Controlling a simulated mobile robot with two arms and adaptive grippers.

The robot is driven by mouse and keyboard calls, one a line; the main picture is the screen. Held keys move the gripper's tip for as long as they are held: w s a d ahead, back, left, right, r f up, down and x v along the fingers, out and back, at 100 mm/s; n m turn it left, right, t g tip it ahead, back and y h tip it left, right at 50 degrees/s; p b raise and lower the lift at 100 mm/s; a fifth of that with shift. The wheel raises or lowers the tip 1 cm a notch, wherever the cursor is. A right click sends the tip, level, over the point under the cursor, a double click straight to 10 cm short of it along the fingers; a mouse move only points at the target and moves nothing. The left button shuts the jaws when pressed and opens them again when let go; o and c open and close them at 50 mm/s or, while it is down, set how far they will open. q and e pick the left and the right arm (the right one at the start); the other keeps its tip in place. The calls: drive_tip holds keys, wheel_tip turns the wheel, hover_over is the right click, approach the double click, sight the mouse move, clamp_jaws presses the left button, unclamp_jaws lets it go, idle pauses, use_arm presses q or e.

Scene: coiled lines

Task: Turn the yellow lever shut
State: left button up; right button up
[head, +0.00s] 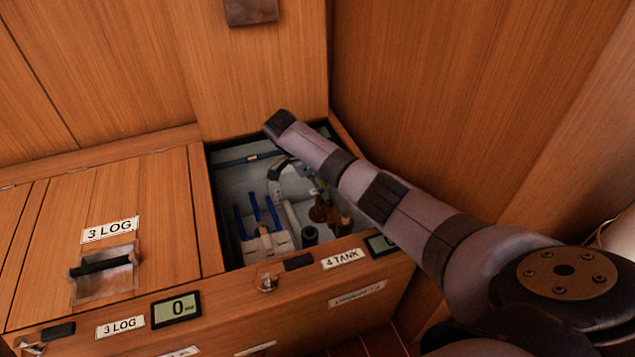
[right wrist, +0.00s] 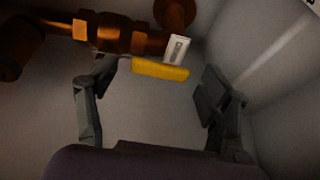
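The yellow lever (right wrist: 160,69) shows in the right wrist view as a short bar lying nearly level across the picture, just below a copper valve and pipe (right wrist: 125,40). My right gripper (right wrist: 158,80) is open, with one dark finger on each side of the lever. The lever lies between the fingertips with a gap on both sides, and I see no contact. In the head view my right arm reaches over the open 4 TANK locker (head: 222,215); I cannot make out the fingers or the lever clearly there. My left gripper is not in view.
A small white tag (right wrist: 177,49) hangs beside the lever. The closed 3 LOG lid (head: 165,205) lies to the left.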

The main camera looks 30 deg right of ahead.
drive_tip(key=c, duration=1.6)
drive_tip(key=shift+o, duration=0.2)
drive_tip(key=shift+s, duration=0.1)
